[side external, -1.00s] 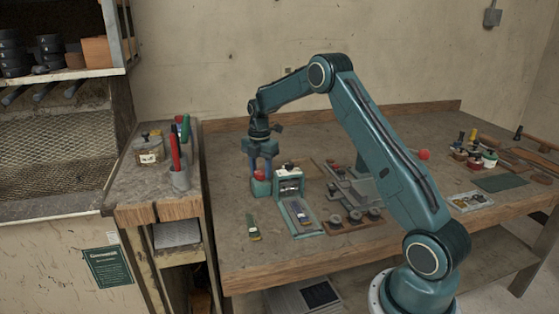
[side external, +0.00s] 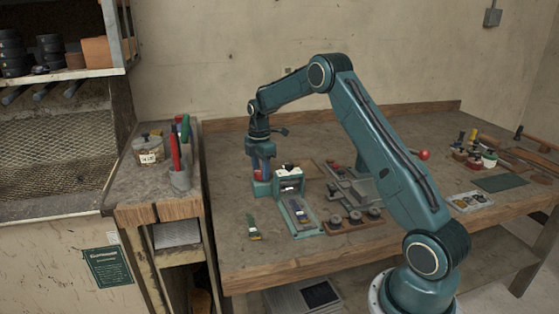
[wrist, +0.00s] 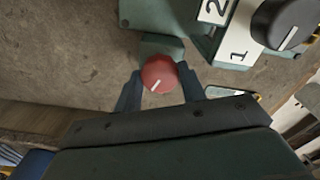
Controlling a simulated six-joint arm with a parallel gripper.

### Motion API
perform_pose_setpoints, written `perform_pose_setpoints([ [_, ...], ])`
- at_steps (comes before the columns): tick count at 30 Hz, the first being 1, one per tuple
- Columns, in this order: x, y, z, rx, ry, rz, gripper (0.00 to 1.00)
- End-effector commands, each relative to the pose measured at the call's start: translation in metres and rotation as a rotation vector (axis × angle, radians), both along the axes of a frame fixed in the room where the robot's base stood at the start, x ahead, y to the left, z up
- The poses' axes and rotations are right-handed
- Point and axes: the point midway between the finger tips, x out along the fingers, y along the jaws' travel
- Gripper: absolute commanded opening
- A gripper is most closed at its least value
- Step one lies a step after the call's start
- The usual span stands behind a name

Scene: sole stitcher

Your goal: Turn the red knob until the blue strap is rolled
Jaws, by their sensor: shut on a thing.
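The red knob (wrist: 159,74) has a white pointer line and sits on a small green block (wrist: 163,46). In the side view the knob (side external: 258,176) is partly covered by the fingers, at the left side of the green machine (side external: 288,187). My gripper (wrist: 160,88) points down and is shut on the red knob, with one blue finger on each side of it. In the side view my gripper (side external: 260,170) is turned so its fingers nearly overlap.
A black dial (wrist: 286,24) with plates marked 1 and 2 is beside the knob on the machine. A small multicoloured piece (side external: 254,229) lies on the bench in front. A brown tray of round parts (side external: 355,220) is to the right. Bare bench (side external: 222,165) lies left of my gripper.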

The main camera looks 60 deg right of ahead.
Motion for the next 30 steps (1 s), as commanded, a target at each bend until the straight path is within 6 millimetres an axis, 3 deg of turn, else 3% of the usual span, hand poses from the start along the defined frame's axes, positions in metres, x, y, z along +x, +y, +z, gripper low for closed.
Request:
perform_pose_setpoints([
  [30,0.0,-0.0004,0.0011,-0.001,-0.001,-0.967,0.17],
])
